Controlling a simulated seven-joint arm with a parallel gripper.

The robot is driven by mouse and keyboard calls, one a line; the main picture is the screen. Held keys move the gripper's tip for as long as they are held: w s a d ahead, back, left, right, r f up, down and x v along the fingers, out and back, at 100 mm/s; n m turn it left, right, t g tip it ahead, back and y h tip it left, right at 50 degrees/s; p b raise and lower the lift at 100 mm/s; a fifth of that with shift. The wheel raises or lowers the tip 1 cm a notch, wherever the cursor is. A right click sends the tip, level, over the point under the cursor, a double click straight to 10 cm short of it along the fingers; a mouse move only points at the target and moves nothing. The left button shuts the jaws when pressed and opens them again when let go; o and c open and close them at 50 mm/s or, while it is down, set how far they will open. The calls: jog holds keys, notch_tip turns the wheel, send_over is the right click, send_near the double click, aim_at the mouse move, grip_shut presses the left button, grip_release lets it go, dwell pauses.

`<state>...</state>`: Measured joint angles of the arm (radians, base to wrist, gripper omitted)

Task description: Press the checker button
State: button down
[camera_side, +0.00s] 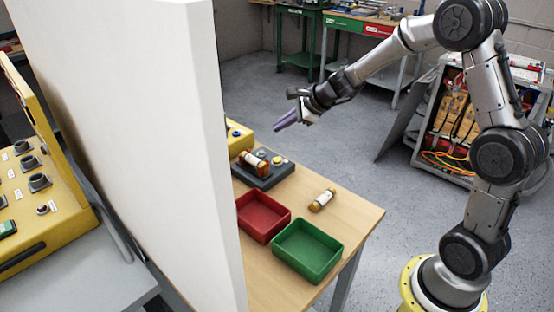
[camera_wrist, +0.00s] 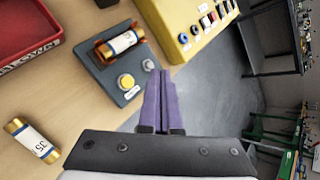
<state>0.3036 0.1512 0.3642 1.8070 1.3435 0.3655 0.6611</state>
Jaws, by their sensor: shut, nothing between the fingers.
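The checker (camera_side: 262,182) is a dark grey box on the wooden table; it also shows in the wrist view (camera_wrist: 104,72). A fuse (camera_wrist: 122,42) with a white label lies in its orange clips. A round yellow button (camera_wrist: 126,82) and a small pale dome (camera_wrist: 148,65) sit on its top; the yellow button also shows in the side view (camera_side: 278,160). My gripper (camera_side: 287,122) is shut and empty, its purple fingers raised above the checker. In the wrist view the fingertips (camera_wrist: 160,76) appear beside the pale dome, right of the yellow button. No contact shows.
A second fuse (camera_side: 322,200) lies loose on the table. A red tray (camera_side: 262,232) and a green tray (camera_side: 308,274) stand nearer the front. A yellow control panel (camera_wrist: 190,30) stands beside the checker. A tall white partition (camera_side: 150,130) hides the table's left part.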

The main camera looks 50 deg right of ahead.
aim_at(281, 160)
jog(key=shift+f, duration=3.95)
jog(key=shift+f, duration=0.2)
jog(key=shift+f, duration=0.2)
jog(key=shift+f, duration=0.45)
jog(key=shift+r, duration=0.85)
jog(key=shift+r, duration=2.5)
